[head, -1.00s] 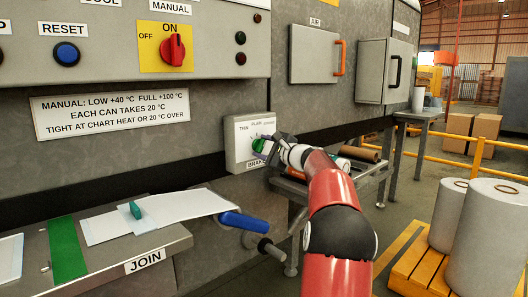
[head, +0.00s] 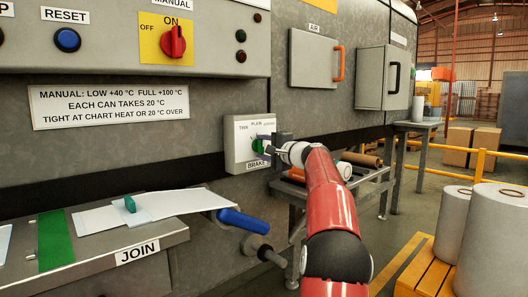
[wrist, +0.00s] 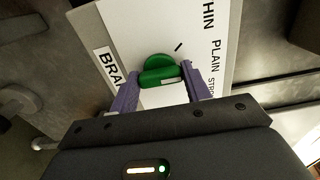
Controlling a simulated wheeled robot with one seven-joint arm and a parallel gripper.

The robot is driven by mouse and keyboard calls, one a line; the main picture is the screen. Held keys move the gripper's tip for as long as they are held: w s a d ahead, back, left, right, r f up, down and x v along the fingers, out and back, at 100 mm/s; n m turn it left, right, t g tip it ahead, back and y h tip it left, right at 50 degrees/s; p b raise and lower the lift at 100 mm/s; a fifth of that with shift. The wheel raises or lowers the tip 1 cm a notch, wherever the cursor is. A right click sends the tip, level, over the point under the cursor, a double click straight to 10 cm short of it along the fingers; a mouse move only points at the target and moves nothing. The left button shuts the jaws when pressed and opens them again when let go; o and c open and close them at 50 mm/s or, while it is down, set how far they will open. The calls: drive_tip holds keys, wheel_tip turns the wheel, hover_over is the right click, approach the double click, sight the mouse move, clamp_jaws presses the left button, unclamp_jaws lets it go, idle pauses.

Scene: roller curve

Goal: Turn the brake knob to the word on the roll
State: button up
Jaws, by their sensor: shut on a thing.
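The brake box (head: 238,160) is a pale panel on the machine wall with the label BRAKE below and the words THIN, PLAIN and a third, smaller word above. Its green brake knob (head: 257,146) is partly hidden by my gripper (head: 267,147). In the wrist view, the knob (wrist: 158,72) has a raised bar between the two purple fingers of my gripper (wrist: 158,80), which are shut on it. A short black mark (wrist: 178,47) lies on the panel between the knob and the words. I see no readable word on any roll.
Several rolls, including a brown one (head: 361,159), lie on a rack (head: 376,177) behind my arm. Large white rolls (head: 494,240) stand on a yellow pallet (head: 428,276) at right.

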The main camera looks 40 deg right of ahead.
idle(0.4)
drive_tip(key=o, duration=1)
drive_tip(key=shift+s, duration=0.15)
drive_tip(key=s+b, duration=0.2)
drive_tip(key=s, duration=0.5)
drive_tip(key=shift+s+d, duration=0.25)
drive_tip(key=shift+s, duration=0.1)
